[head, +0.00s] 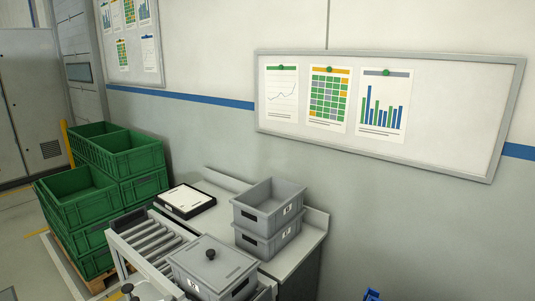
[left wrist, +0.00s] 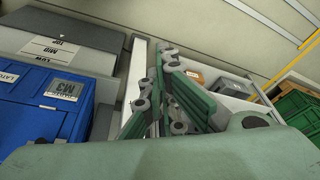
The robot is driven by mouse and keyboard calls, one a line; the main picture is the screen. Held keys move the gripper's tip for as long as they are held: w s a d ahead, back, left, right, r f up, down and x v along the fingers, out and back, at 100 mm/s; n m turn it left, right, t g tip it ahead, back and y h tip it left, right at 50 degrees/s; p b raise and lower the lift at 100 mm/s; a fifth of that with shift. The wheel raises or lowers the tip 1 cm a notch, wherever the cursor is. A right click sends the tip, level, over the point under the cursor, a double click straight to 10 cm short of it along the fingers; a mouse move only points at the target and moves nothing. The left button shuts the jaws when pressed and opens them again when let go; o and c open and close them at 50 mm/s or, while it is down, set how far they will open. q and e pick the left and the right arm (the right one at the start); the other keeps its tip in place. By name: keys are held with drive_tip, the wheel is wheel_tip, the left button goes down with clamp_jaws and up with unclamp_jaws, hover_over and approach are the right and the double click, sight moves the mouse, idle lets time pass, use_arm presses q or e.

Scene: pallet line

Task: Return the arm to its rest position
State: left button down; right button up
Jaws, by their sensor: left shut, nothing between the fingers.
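My left gripper (left wrist: 164,72) shows in the left wrist view, with its green-grey fingers closed and nothing held between them. Its fingers reach up the middle of that view, in front of a pale surface. I cannot tell how near they are to it. Neither gripper can be made out in the head view, and my right gripper shows in no view. The arm's full pose is hidden.
In the left wrist view, a blue bin (left wrist: 38,118) and a grey block with labels (left wrist: 75,32) lie left. The head view shows green crates (head: 132,160), a roller conveyor (head: 150,236), a lidded grey bin (head: 212,262), stacked grey bins (head: 268,213) and a wall board (head: 440,150).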

use_arm(q)
wheel_tip(320, 180, down, 17)
drive_tip(key=s+b, duration=0.3)
drive_tip(key=b, duration=0.1)
drive_tip(key=s+a+f+g+b, duration=0.1)
drive_tip(key=s+f+b, duration=0.2)
drive_tip(key=s+f, duration=0.5)
drive_tip(key=s+a+f+g+b, duration=0.1)
drive_tip(key=s+a+f+b, duration=0.1)
drive_tip(key=s+f, duration=0.7)
wheel_tip(320, 180, down, 8)
drive_tip(key=shift+s+a+f+b, duration=0.15)
drive_tip(key=shift+s+b, duration=0.05)
drive_tip(key=shift+b, duration=0.65)
